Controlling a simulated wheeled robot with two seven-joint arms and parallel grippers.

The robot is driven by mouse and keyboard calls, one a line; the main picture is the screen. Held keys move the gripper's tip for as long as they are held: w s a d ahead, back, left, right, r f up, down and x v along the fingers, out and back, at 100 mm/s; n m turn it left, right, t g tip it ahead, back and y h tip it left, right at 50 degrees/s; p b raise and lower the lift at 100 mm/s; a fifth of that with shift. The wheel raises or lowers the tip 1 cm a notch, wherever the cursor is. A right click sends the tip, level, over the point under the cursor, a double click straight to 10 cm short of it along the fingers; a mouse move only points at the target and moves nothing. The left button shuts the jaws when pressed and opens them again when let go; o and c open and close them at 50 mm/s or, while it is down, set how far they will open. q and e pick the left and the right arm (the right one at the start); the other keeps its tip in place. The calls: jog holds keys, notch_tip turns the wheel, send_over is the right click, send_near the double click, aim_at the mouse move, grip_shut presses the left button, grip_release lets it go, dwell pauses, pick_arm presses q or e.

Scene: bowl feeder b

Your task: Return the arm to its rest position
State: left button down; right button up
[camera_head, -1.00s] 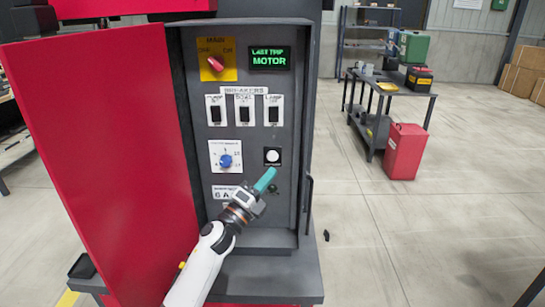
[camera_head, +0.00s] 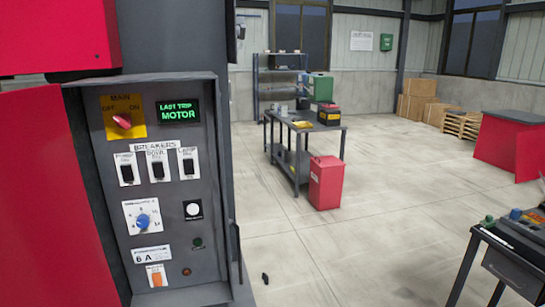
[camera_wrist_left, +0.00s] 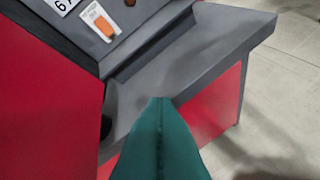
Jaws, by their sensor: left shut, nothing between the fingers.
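In the left wrist view my left gripper (camera_wrist_left: 160,104) shows as teal fingers closed together, with nothing between them. In the head view neither gripper nor arm shows. The open panel (camera_head: 165,235) stands at the left, with a red main switch (camera_head: 122,121), several breakers, a blue knob (camera_head: 143,221), a white button (camera_head: 193,209) and a green display reading LAST TRIP MOTOR (camera_head: 180,111).
The floor (camera_head: 370,230) between is mostly clear.

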pick_arm(q)
jog(key=s+d+f+n+g+h, duration=0.15)
jog(key=s+g, duration=0.25)
jog(key=s, duration=0.5)
jog(key=s+d+f+n+g+h, duration=0.1)
jog(key=s+d+f+n+g, duration=0.15)
jog(key=s, duration=0.65)
notch_tip(320, 180, down, 24)
jog(key=m+g, duration=0.1)
jog(key=g, duration=0.1)
jog(key=s+a+f, duration=0.2)
jog(key=s+f, duration=1.5)
jog(key=shift+s+a+f+g, duration=0.2)
jog(key=shift+a+g, duration=0.1)
jog(key=shift+g, duration=0.15)
jog(key=shift+y, duration=0.25)
